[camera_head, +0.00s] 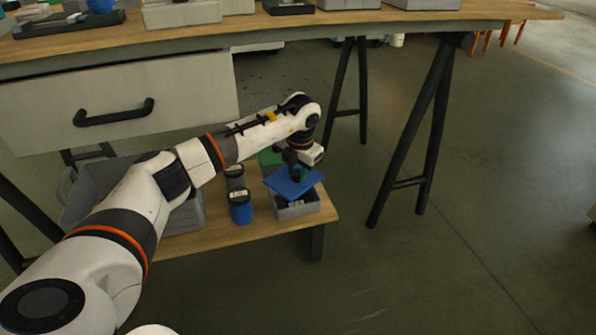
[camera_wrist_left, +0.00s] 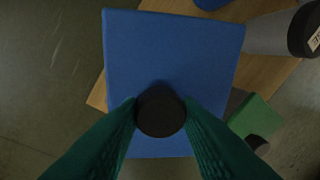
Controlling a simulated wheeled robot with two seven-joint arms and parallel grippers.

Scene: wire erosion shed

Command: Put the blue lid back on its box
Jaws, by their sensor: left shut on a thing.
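The blue lid (camera_head: 293,183) is a flat square plate, tilted a little, over a small grey open box (camera_head: 297,208) on the low wooden bench. My left gripper (camera_head: 299,175) points down at the lid. In the left wrist view the blue lid (camera_wrist_left: 175,60) fills the middle, and my left gripper (camera_wrist_left: 160,112) is shut on its round black knob (camera_wrist_left: 160,112). The lid hides the back of the box. I cannot tell whether the lid touches the box rim. My right gripper is not in view.
A blue container (camera_head: 240,207) with a dark top stands left of the box. A green thing (camera_head: 269,157) is behind the lid. A large grey crate (camera_head: 98,190) is at the left. A worktable (camera_head: 300,27) with a drawer stands above the bench.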

